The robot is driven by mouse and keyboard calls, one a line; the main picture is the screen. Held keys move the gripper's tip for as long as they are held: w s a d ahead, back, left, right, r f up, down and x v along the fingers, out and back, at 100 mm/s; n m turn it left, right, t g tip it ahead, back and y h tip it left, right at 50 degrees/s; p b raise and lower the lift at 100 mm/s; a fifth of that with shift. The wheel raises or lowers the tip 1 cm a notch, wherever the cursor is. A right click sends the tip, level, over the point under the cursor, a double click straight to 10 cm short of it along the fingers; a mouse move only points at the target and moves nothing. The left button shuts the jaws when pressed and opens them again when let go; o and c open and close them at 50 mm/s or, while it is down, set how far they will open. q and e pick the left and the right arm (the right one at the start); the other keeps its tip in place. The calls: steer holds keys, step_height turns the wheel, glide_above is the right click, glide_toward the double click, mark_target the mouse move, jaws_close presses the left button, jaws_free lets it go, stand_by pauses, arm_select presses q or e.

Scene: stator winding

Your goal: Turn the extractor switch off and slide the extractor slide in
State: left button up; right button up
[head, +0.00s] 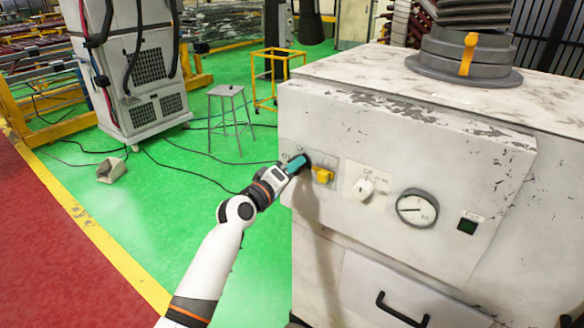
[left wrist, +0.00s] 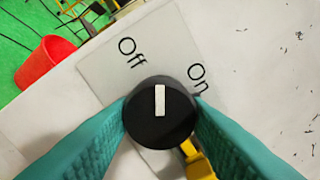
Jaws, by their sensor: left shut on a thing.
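The switch is a round black knob (left wrist: 160,125) with a white pointer bar, on a plate marked "Off" and "On" in the left wrist view. The pointer stands straight up in that view, between the two labels. My left gripper (head: 301,163) is at the left end of the machine's front panel, and its teal fingers (left wrist: 160,128) are shut on the knob from both sides. In the head view the fingers mostly hide the knob. An orange-yellow tab (head: 468,54) sits on the grey duct collar on top; I cannot tell for certain that it is the slide.
Right of the switch are a yellow handle (head: 322,174), a white knob (head: 363,189), a gauge (head: 417,208) and a small dark display (head: 467,226). A black drawer handle (head: 402,311) juts out below. A stool (head: 228,97) stands on the open green floor behind.

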arm_select(q)
steer(key=shift+n+p, duration=1.05)
steer(key=shift+n, duration=1.85)
steer(key=o, duration=1)
steer(key=shift+c, duration=0.2)
steer(key=shift+s, duration=0.15)
steer(key=b+v, duration=0.1)
steer(key=v, duration=1.1)
steer(key=shift+b, duration=0.4)
